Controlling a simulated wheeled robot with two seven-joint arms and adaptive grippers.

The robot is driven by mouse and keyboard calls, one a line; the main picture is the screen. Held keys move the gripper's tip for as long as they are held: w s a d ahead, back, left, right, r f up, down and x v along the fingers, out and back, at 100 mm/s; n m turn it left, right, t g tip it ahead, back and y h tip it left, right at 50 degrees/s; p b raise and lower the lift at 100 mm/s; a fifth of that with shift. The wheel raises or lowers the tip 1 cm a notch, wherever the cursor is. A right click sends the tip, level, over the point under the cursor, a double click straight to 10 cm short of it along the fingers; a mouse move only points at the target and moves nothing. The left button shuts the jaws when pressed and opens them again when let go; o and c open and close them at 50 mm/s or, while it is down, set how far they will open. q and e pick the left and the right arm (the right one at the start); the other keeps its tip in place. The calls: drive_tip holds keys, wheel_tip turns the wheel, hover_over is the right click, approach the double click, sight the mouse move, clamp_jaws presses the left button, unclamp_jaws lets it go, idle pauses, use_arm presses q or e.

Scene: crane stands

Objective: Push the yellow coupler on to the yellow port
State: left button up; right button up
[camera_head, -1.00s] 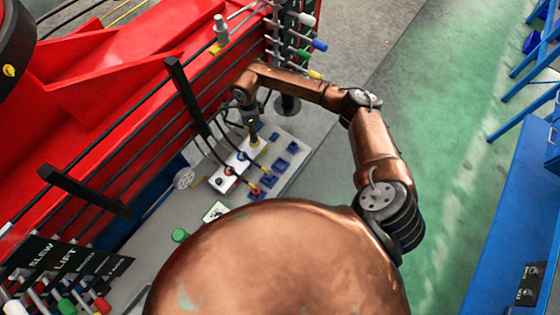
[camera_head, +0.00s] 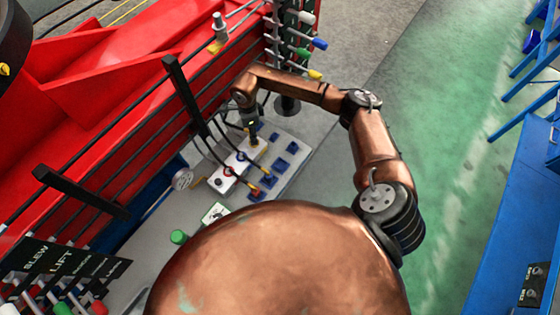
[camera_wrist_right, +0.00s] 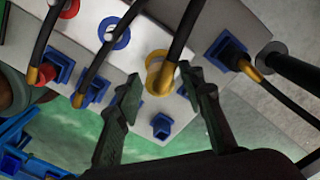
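The yellow coupler (camera_wrist_right: 160,78) sits at the end of a black hose, in the gap between my right gripper's fingertips (camera_wrist_right: 160,86) in the right wrist view. The fingers are apart, and the right-hand one is very close to the coupler. The coupler is at the yellow-ringed port (camera_wrist_right: 155,58) on the white block (camera_wrist_right: 137,50) and covers part of it; I cannot tell whether it is fully seated. In the head view my right gripper (camera_head: 252,128) points down over the block, with yellow showing just below it. My left gripper is not in view.
Blue holders (camera_wrist_right: 227,50) stand around the block, several with hoses and brass-coloured ends. One holder (camera_wrist_right: 162,125) is empty. The block also has a blue-ringed port (camera_wrist_right: 114,32) and a red one (camera_wrist_right: 66,8). The red crane frame (camera_head: 110,110) stands at the left.

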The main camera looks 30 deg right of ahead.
drive_tip(key=shift+o, duration=0.7)
drive_tip(key=shift+r, duration=0.1)
drive_tip(key=shift+r+p, duration=1.25)
drive_tip(key=shift+r, duration=1.15)
drive_tip(key=shift+r, duration=0.2)
wheel_tip(320, 180, up, 12)
drive_tip(key=shift+f, duration=0.2)
